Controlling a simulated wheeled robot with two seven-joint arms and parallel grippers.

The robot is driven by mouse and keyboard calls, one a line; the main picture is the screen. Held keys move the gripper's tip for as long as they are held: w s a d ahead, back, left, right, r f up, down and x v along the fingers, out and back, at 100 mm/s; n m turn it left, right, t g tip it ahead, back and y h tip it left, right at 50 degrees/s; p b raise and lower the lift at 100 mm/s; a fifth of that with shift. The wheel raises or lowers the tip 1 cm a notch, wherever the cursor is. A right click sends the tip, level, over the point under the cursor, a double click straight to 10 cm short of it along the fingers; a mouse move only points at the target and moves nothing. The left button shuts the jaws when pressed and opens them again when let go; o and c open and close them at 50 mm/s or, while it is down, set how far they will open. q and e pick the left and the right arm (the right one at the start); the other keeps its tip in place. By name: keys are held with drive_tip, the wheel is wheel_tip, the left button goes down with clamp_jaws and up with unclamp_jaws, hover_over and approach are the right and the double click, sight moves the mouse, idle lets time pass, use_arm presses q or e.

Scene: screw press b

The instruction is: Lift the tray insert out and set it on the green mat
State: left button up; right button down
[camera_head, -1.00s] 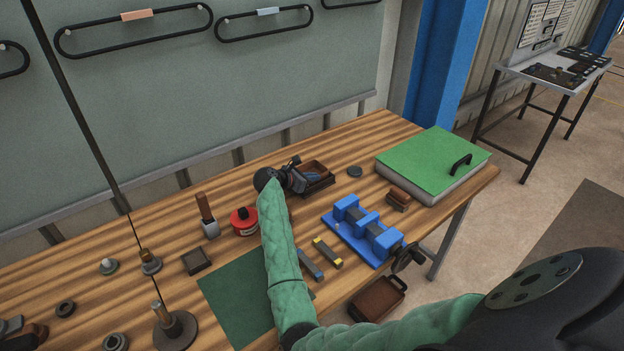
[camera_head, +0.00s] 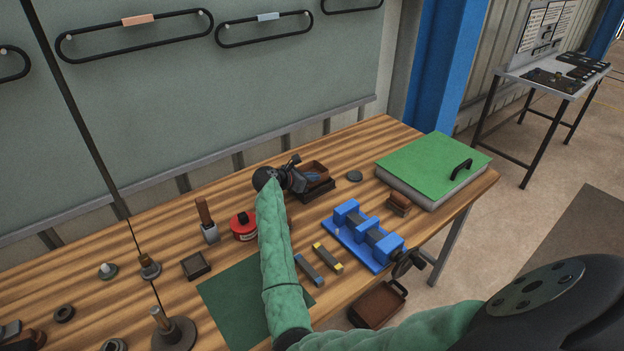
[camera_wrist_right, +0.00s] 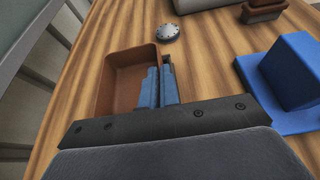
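The brown tray insert (camera_head: 314,170) is at the dark tray (camera_head: 320,193) near the back middle of the bench. It looks slightly raised, with more of the tray showing below it. My right gripper (camera_head: 308,182) is at its near side. In the right wrist view, the blue fingers (camera_wrist_right: 158,87) are close together on the near-right wall of the empty-looking insert (camera_wrist_right: 125,75), one inside and one outside. The fingertip contact is partly hidden. The dark green mat (camera_head: 232,300) lies flat at the front, partly behind my right arm. My left gripper is out of view.
A blue vise-like fixture (camera_head: 362,236) stands right of the mat, with two small bars (camera_head: 327,257) beside it. A red tin (camera_head: 243,226) and a small dark tray (camera_head: 196,265) are left of my arm. A green-topped case (camera_head: 430,165) sits at the right end.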

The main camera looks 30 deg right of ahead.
drive_tip(key=shift+r, duration=0.1)
drive_tip(key=shift+r, duration=1.45)
